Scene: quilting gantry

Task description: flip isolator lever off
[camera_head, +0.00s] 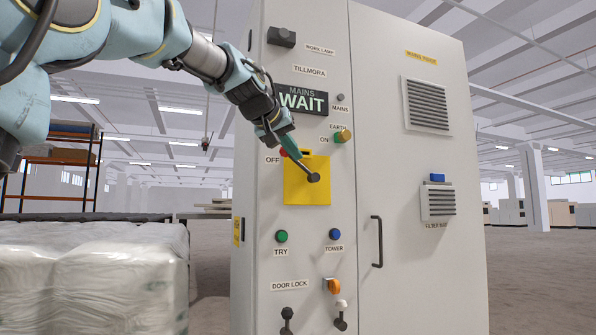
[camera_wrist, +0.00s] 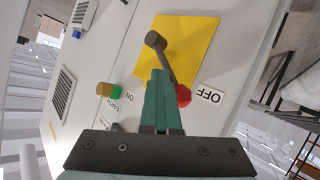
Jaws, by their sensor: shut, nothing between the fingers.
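The isolator lever is a thin grey arm with a dark round knob (camera_head: 314,177), in front of a yellow plate (camera_head: 307,195) on the cabinet. It slants down and right from my fingertips in the head view. The wrist view shows the knob (camera_wrist: 155,40) over the yellow plate (camera_wrist: 190,45). My gripper (camera_head: 294,152) is shut and empty, its teal fingers (camera_wrist: 161,78) close beside or against the lever; contact cannot be told. A red part (camera_wrist: 183,95) sits beside the fingers, near the OFF label (camera_wrist: 211,96). The lever's pivot is partly hidden by my fingers.
The ON label (camera_head: 325,140) and a green-and-brass knob (camera_head: 343,137) are up right. A display (camera_head: 302,100) reads "MAINS WAIT". Green (camera_head: 281,236) and blue (camera_head: 335,234) buttons sit below. A door handle (camera_head: 376,241) protrudes right. Wrapped bales (camera_head: 90,275) stand left.

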